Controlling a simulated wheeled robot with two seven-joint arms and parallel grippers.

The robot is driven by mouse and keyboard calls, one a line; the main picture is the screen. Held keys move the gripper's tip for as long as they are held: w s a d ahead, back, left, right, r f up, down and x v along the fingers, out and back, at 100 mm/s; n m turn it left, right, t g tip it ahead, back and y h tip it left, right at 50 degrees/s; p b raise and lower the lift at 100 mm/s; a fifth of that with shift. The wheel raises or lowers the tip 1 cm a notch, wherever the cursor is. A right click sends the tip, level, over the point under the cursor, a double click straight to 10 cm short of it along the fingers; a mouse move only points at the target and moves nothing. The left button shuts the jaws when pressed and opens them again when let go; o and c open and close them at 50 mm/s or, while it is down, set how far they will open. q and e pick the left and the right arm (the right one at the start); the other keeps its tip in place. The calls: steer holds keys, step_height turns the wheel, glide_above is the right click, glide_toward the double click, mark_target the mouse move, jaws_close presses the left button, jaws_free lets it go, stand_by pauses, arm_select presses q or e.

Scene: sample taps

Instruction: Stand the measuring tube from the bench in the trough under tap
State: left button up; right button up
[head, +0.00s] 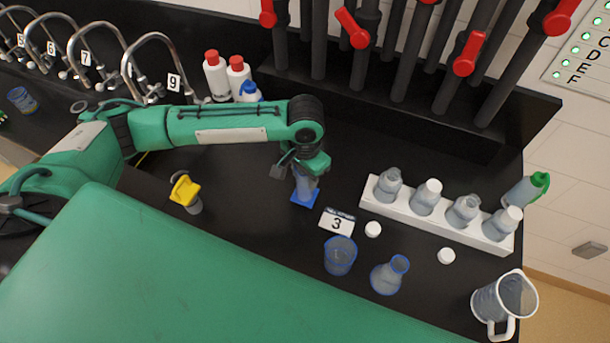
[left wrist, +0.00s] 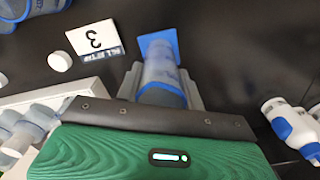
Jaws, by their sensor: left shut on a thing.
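The measuring tube (head: 305,184) is clear with a square blue base. My left gripper (head: 307,172) is shut around its upper part from above, and the tube is upright. The left wrist view shows the tube (left wrist: 162,72) between the two grey fingers (left wrist: 162,88), its base pointing away from me. I cannot tell whether the base touches the bench. Curved metal taps (head: 152,60) with number tags 5, 6, 7 and 9 stand at the upper left. The trough under them is mostly hidden by my left arm. My right gripper is out of view.
A card marked 3 (head: 337,222) lies beside the tube. Nearby are a beaker (head: 340,256), a flask (head: 388,275), a white rack (head: 440,228) of bottles and a jug (head: 503,303). A yellow-topped item (head: 186,191) stands left. Red-capped bottles (head: 215,76) stand behind my arm.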

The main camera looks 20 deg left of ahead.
arm_select(q)
steer(key=shift+f, duration=0.9)
steer(key=shift+f, duration=0.1)
steer(key=o, duration=1.2)
